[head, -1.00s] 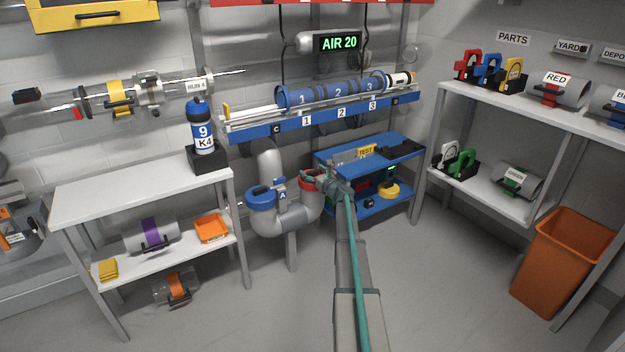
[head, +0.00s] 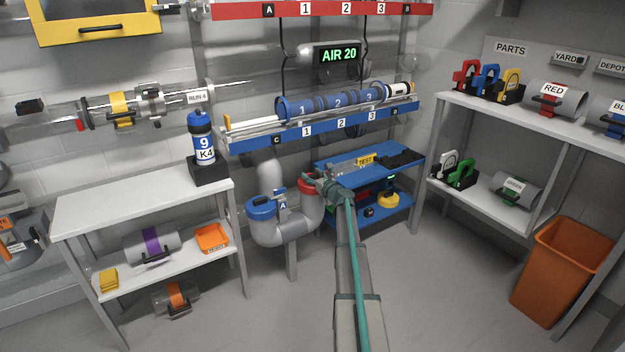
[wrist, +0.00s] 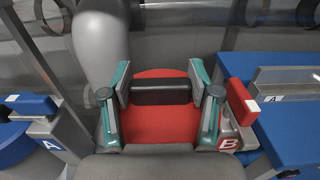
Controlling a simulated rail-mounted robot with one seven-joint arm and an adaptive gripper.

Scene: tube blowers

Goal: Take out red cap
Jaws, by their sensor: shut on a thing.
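The red cap (head: 306,186) sits at the right-hand mouth of the grey U-shaped pipe (head: 292,228). In the wrist view the red cap (wrist: 158,124) fills the middle, with a black handle bar (wrist: 161,91) across it. My gripper (wrist: 160,84) is shut on this bar, one teal-edged finger at each end. In the head view my gripper (head: 314,178) reaches the cap from the right. The cap's lower edge is hidden, so I cannot tell how deep it sits.
A blue cap (head: 262,207) closes the pipe's left mouth, next to a blue A clamp (head: 281,204). A blue cart (head: 395,158) stands close on the right. A blue rail (head: 330,126) with tubes hangs above. An orange bin (head: 560,270) stands at right.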

